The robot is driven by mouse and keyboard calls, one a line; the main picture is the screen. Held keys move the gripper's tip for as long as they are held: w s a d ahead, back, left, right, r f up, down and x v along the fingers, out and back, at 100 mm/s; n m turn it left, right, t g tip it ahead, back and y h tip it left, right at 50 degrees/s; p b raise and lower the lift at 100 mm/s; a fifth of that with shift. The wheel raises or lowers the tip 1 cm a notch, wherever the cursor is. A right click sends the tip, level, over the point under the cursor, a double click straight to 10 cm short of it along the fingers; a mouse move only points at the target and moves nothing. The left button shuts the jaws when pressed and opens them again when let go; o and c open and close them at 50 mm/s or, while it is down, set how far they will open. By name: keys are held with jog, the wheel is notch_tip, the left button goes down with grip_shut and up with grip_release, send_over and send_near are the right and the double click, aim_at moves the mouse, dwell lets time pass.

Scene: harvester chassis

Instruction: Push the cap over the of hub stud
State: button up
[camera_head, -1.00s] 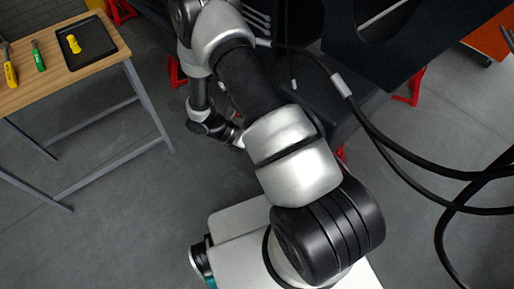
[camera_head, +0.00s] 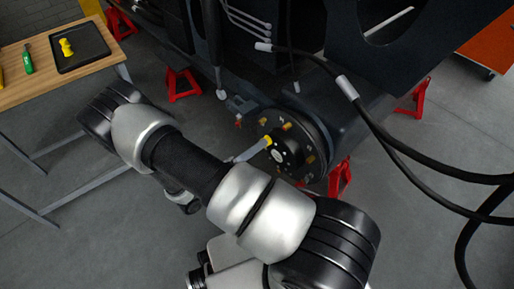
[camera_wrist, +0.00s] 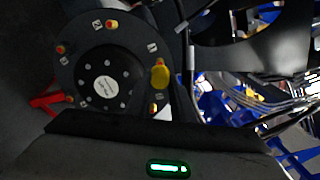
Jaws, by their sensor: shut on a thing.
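The hub (camera_head: 290,155) is a dark round disc on the chassis with several brass-coloured studs (camera_head: 310,159) around its face. In the wrist view the hub (camera_wrist: 105,88) faces me, with small number tags by its studs (camera_wrist: 112,24). A yellow cap (camera_head: 267,140) is at the left side of the hub, at the tip of my gripper (camera_head: 261,145). My gripper is shut on it. In the wrist view the cap (camera_wrist: 160,76) looks large, in front of the hub's right rim.
Red stands (camera_head: 183,85) are around the chassis. Black cables (camera_head: 385,130) hang at the right. A wooden table (camera_head: 30,95) at the left holds a black tray (camera_head: 92,45) with yellow pieces (camera_head: 66,47) and a green-handled tool (camera_head: 28,63). The floor between is clear.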

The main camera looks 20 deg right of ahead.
jog(key=x, duration=0.6)
dwell(0.3)
jog(key=shift+d, duration=0.45)
dwell(0.3)
jog(key=shift+x, duration=1.4)
jog(key=shift+w+a, duration=0.1)
jog(key=o, duration=0.9)
jog(key=shift+c, duration=0.2)
jog(key=shift+v, duration=2.5)
